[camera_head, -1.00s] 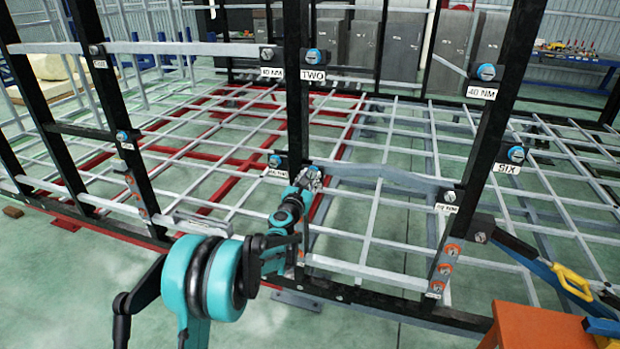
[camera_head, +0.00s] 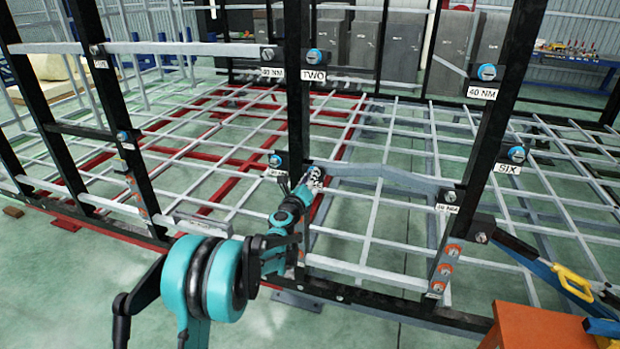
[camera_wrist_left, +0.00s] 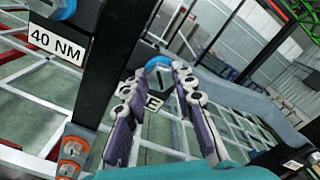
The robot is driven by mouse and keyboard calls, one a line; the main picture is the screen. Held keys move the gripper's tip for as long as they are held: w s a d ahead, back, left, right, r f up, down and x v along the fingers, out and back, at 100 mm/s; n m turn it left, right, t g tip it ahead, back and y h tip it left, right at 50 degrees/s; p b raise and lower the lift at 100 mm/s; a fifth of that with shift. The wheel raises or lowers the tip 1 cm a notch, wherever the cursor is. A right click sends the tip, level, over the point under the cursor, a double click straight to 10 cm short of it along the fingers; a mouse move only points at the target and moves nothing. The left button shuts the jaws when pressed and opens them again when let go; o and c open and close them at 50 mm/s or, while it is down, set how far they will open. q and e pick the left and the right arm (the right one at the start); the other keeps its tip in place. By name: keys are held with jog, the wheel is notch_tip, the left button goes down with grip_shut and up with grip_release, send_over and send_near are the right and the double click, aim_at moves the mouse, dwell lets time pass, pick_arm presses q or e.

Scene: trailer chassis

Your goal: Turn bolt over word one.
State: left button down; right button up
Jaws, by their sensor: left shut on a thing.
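My left gripper (camera_head: 313,177) reaches up to the middle black post at about mid-height. In the left wrist view its fingers (camera_wrist_left: 160,80) close around a bolt with a blue rim and grey head (camera_wrist_left: 158,67). A white label (camera_wrist_left: 153,102) sits just below that bolt. Only a letter E shows clearly between the fingers; they cover the rest. In the head view the gripper hides most of this bolt and its label. My right gripper is not in view.
A grey crossbar (camera_head: 385,175) runs right from the gripped spot. An orange box (camera_head: 540,325) with a yellow-handled tool (camera_head: 572,281) nearby stands at lower right.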

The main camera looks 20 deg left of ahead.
pick_arm(q)
jog(key=shift+n, duration=0.5)
dwell(0.3)
jog(key=c, duration=1.3)
grip_release()
jog(key=shift+w+d, duration=0.1)
jog(key=shift+o, duration=0.4)
jog(key=shift+w+f, duration=0.1)
jog(key=s, duration=1.2)
jog(key=shift+a, duration=0.2)
